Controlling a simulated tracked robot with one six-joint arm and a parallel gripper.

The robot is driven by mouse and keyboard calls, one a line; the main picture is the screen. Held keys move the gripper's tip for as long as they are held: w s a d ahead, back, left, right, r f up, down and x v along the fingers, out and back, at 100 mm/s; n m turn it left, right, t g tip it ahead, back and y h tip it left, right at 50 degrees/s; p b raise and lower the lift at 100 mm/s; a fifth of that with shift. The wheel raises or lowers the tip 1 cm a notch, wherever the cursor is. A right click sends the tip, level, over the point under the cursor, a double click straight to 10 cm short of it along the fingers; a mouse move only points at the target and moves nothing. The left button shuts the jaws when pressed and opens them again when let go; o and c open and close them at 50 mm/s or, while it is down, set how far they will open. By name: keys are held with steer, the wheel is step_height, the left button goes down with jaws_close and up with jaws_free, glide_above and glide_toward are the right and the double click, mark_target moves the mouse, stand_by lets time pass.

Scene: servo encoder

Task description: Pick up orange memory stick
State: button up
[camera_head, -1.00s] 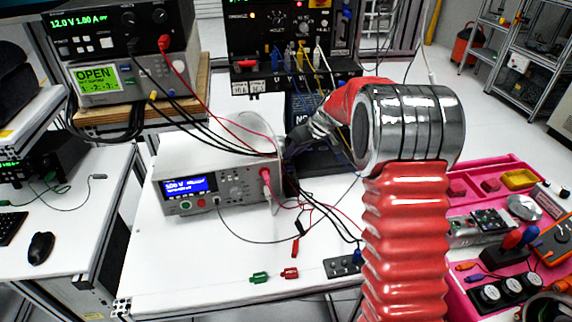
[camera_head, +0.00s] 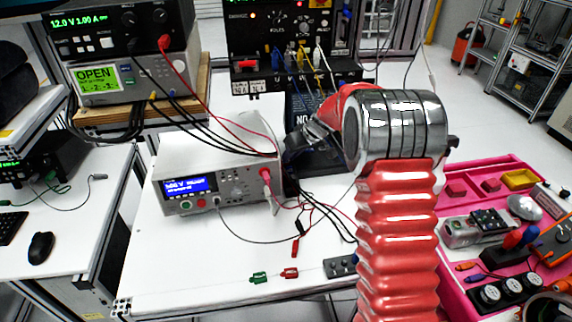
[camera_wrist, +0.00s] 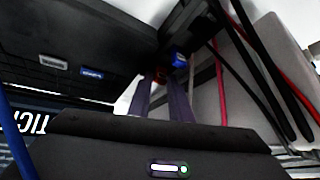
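A small orange piece (camera_wrist: 161,76), likely the memory stick, shows in the wrist view just past my fingertips, beside a dark edge. It is blurred and partly hidden, and a blue piece (camera_wrist: 180,60) sits right next to it. My gripper (camera_wrist: 164,88) points toward it with two greyish-purple fingers apart and a light gap between them. I cannot tell whether the fingers touch the orange piece.
The white instrument (camera_head: 225,175) stands close left of my gripper, with red and black cables (camera_head: 318,205) hanging nearby. A pink tray (camera_head: 455,290) with parts is at right.

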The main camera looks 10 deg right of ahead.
jaws_close()
steer(key=shift+r, duration=1.2)
steer(key=shift+v, duration=0.75)
steer(key=s+d, duration=1.1)
steer(key=s, duration=0.2)
steer(key=shift+s, duration=0.2)
steer(key=shift+a, duration=0.1)
